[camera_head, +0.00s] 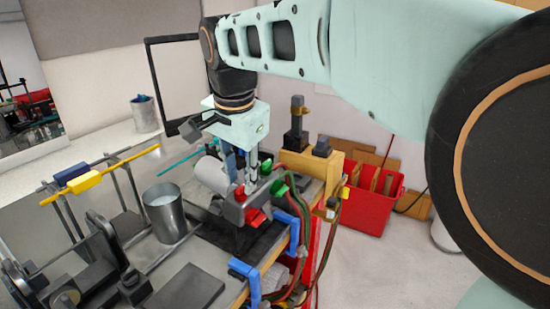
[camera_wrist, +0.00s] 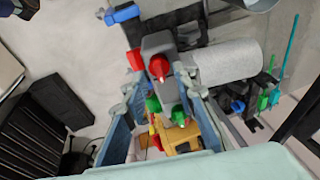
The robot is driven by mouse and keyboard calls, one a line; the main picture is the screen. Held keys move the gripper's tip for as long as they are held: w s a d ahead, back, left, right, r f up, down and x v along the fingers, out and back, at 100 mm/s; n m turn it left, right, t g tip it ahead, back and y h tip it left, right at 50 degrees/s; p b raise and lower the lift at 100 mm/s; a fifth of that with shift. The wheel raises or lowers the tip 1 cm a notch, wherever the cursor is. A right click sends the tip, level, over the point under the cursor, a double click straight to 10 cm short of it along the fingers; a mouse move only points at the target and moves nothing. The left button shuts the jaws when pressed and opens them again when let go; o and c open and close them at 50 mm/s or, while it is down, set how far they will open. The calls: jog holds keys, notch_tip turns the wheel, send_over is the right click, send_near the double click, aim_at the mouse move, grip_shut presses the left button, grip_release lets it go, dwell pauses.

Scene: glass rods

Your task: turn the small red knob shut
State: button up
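A small red knob (camera_head: 240,191) sits on top of a grey manifold block (camera_head: 233,212) at the bench's right edge. In the wrist view the small red knob (camera_wrist: 158,67) faces the camera, a pointed handle on its round base. My gripper (camera_head: 239,181) points down over the block. In the wrist view my gripper (camera_wrist: 157,82) has its fingers apart, one on each side of the knob's line; I cannot tell whether they touch it. A larger red knob (camera_head: 256,217) is on the block's side, and green knobs (camera_head: 279,188) sit beside it.
Red and green hoses (camera_head: 303,215) hang off the bench edge near blue clamps (camera_head: 246,276). A white cylinder (camera_head: 211,174) lies close behind the block. A metal beaker (camera_head: 166,212) stands to the left. A yellow-tan pump (camera_head: 312,166) and red bin (camera_head: 371,199) are behind at right.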

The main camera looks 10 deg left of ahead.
jog(key=v, duration=1)
jog(key=shift+r, duration=0.3)
jog(key=shift+s, duration=0.1)
